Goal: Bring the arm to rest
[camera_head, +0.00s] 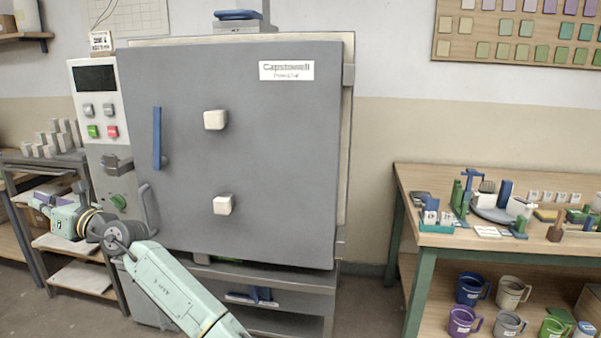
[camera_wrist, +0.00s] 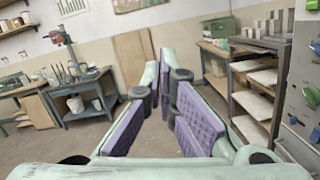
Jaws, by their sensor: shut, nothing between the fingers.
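My gripper (camera_head: 45,205) is at the left in the head view, in front of the kiln's control panel side and near the left shelf rack. My pale green arm reaches up to it from the bottom of the view. In the wrist view my gripper (camera_wrist: 160,68) shows its purple-padded fingers drawn together at the tips, with nothing between them. The fingers point out over open floor, toward the wall.
The grey kiln (camera_head: 245,180) has its door closed, and its control panel (camera_head: 97,110) is close to my wrist. A shelf rack (camera_wrist: 255,105) stands right of the fingers. A worktable (camera_head: 500,250) with tools and mugs stands at the right.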

